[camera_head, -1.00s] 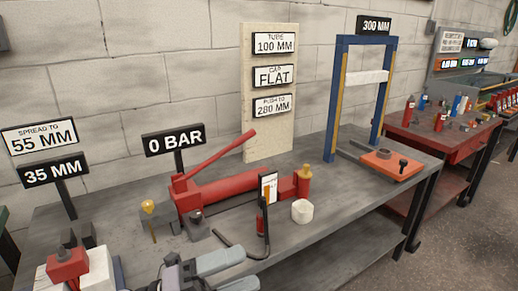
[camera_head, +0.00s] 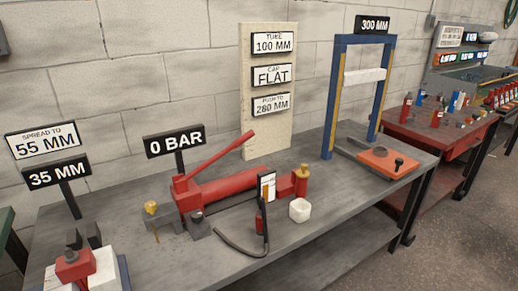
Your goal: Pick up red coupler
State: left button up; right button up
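A small red cylinder (camera_head: 259,222), which looks like the red coupler, is beside the upright end of a black hose (camera_head: 240,251) on the grey bench (camera_head: 330,222). Its lower end lies close to the hose, and I cannot tell whether they are joined. A small framed white card (camera_head: 266,187) stands just above it and hides part of that area. The red hand pump (camera_head: 225,190) with its raised lever lies behind it. Neither of my grippers is in view.
A yellow-topped post (camera_head: 151,208) and dark blocks (camera_head: 197,226) stand to the left. A blue press frame (camera_head: 333,100) and orange plate (camera_head: 385,160) are at the right. The bench's front right is clear.

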aim_at(258, 219)
jog(key=u, duration=1.35)
jog(key=l+z, duration=0.15)
jog(key=l, duration=0.45)
jog(key=i+l+z, duration=0.15)
jog(key=l, duration=0.5)
jog(key=l+z, duration=0.2)
jog(key=l, duration=0.4)
